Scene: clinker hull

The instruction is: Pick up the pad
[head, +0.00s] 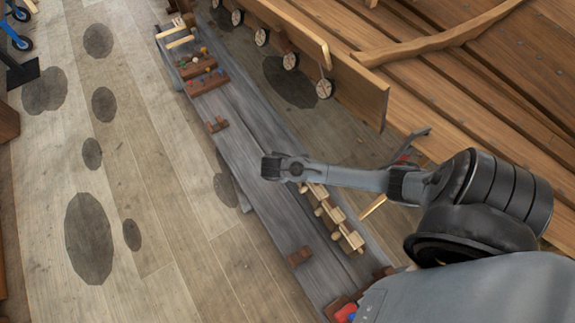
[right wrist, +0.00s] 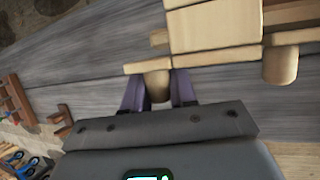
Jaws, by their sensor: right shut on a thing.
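My right gripper (right wrist: 157,90) is shut on a pale wooden piece with a rounded knob, which looks like the pad (right wrist: 157,80). The knob sits between two purple-grey fingers, and a thin pale strip lies across its top. In the head view my right arm reaches in from the right over the grey plank bench, and its wrist hides the fingers and the held piece. Similar pale wooden pieces (head: 334,213) stand in a row beside the wrist. I cannot tell whether the pad is clear of the bench. My left gripper is not in view.
The wooden hull (head: 460,75) rises at the right. Open floor (head: 150,200) lies at the left.

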